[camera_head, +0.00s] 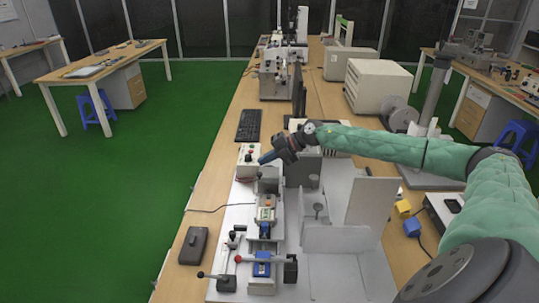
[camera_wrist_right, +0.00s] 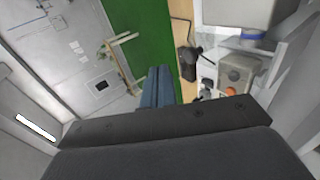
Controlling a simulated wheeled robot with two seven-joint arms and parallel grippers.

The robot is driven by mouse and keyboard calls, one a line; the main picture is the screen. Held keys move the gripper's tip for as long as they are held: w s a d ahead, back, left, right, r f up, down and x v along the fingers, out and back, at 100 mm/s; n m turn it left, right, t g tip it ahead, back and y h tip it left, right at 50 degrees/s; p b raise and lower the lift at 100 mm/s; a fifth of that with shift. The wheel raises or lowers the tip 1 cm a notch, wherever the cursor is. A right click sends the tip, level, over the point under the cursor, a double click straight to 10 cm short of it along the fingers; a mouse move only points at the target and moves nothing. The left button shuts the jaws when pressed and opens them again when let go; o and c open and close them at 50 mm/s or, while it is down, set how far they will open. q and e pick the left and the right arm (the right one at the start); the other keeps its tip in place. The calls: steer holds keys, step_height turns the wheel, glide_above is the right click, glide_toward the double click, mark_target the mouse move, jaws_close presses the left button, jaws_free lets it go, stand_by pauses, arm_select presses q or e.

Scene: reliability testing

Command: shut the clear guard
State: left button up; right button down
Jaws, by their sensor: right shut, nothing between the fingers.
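The clear guard is hard to make out. Pale upright panels stand on the white base plate in the head view, a taller panel (camera_head: 371,203) and a lower front panel (camera_head: 337,240), and I cannot tell for sure that they are the guard. They stand apart, to the right of the test fixture (camera_head: 265,215), whose top shows uncovered. My right gripper (camera_head: 263,158) is shut and empty above the far end of the fixture, close to a small box with a red button (camera_head: 250,155). Its closed fingers (camera_wrist_right: 158,88) also show in the right wrist view. My left gripper is out of view.
Levers with a red knob (camera_head: 238,258) and a blue block (camera_head: 262,268) stand at the near end. A black device (camera_head: 194,245) lies on the wooden table's left side. A keyboard (camera_head: 250,125) and monitor lie beyond. Blue and yellow plugs sit at right.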

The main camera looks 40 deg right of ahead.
mark_target(258, 173)
steer(key=shift+w+a+f+g+h+p, duration=0.3)
steer(key=shift+w+a+g+h+p, duration=0.15)
steer(key=shift+h+p, duration=0.15)
steer(key=shift+w+a+f, duration=0.1)
steer(key=shift+a+f, duration=0.1)
steer(key=shift+f, duration=0.2)
steer(key=shift+w+a+f, duration=0.25)
steer(key=shift+a+f, duration=0.05)
steer(key=shift+f, duration=0.25)
steer(key=shift+w+a+f, duration=0.1)
steer(key=shift+a+f, duration=0.05)
steer(key=shift+f, duration=0.15)
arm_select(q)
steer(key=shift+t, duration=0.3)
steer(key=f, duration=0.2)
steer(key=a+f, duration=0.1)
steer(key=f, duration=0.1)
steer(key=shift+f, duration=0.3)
arm_select(e)
steer(key=shift+f, duration=0.1)
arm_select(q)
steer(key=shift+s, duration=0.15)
arm_select(e)
steer(key=shift+w, duration=0.1)
